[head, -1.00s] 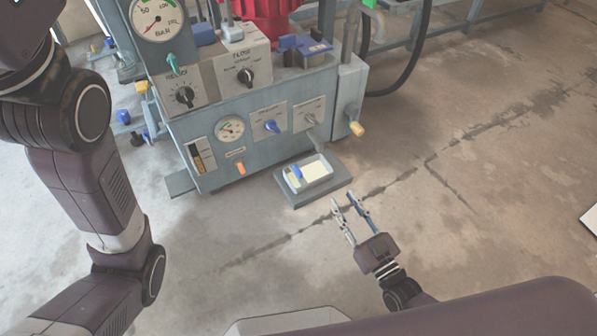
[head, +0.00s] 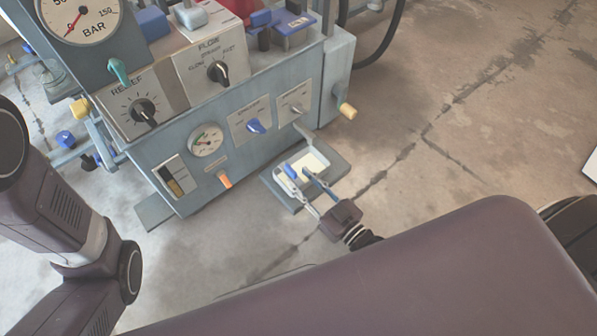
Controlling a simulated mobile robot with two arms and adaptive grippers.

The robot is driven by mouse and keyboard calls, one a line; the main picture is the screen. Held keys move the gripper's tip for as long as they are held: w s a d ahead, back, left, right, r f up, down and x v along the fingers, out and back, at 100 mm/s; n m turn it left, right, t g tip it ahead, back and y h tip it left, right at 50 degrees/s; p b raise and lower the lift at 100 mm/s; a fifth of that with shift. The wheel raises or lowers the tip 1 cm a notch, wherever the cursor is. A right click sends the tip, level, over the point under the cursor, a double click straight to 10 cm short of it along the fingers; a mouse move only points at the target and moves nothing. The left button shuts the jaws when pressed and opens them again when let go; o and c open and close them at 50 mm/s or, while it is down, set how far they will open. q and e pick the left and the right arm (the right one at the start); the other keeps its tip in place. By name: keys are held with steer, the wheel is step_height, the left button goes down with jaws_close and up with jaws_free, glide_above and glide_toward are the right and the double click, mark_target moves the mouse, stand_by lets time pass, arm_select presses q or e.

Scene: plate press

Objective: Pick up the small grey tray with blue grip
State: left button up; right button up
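The small grey tray (head: 321,156) sits on a darker grey plate (head: 335,170) at the foot of the press, under its spout. It has a pale inside and a blue grip (head: 291,172) on its left side. My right gripper (head: 297,179) reaches over the tray's near edge from the lower right. I cannot tell whether a finger touches the grip. My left arm shows at the left, but its gripper is outside the view.
The blue-grey press (head: 225,135) stands right behind the tray, with dials, knobs and a spout (head: 304,132) above it. A yellow-tipped lever (head: 347,110) sticks out at its right. The concrete floor to the right is clear.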

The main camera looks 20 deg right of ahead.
mark_target(296, 175)
steer(key=shift+w+a+f+b, duration=0.15)
steer(key=shift+w+f+b, duration=0.1)
steer(key=shift+w+b, duration=0.15)
steer(key=b+x, duration=0.2)
steer(key=x, duration=0.1)
steer(key=shift+w+a+b, duration=0.2)
steer(key=shift+w+b, duration=0.2)
steer(key=shift+w, duration=0.1)
steer(key=shift+r, duration=0.15)
steer(key=shift+c, duration=0.5)
jaws_close()
